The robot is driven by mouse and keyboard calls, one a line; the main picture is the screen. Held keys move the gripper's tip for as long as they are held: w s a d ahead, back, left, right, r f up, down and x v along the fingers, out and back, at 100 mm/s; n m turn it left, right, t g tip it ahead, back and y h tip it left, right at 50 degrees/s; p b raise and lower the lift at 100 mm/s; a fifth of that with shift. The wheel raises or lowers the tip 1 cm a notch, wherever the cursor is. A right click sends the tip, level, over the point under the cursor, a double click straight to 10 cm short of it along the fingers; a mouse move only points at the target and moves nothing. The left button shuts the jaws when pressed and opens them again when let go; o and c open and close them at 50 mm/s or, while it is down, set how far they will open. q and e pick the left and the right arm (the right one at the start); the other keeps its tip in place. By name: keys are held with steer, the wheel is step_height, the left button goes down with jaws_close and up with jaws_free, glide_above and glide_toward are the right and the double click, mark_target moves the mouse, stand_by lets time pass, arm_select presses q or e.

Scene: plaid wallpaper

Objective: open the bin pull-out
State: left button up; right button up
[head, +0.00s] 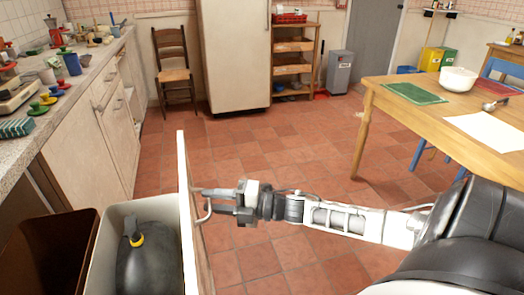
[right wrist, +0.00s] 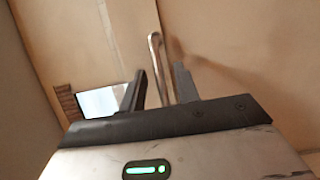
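The bin pull-out stands out from the counter at the lower left of the head view, its pale front panel (head: 184,200) seen nearly edge-on. Behind the panel are a light grey bin (head: 104,240) holding a black bag with a yellow tie (head: 148,265), and a brown bin (head: 85,226). My right gripper (head: 212,194) is at the panel's outer face, by the metal handle (head: 205,215). In the right wrist view the handle (right wrist: 155,60) runs between the two fingers (right wrist: 160,88), with gaps visible beside it. My left gripper is out of view.
The counter (head: 95,65) with kitchenware runs along the left. A wooden table (head: 380,97) stands at the right, a chair (head: 174,75) and fridge (head: 233,60) at the back. The tiled floor (head: 270,150) between them is clear.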

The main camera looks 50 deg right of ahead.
arm_select(q)
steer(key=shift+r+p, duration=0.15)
steer(key=shift+p, duration=0.15)
arm_select(e)
steer(key=v, duration=1.4)
steer(key=shift+s+d, duration=0.2)
steer(key=shift+d, duration=0.05)
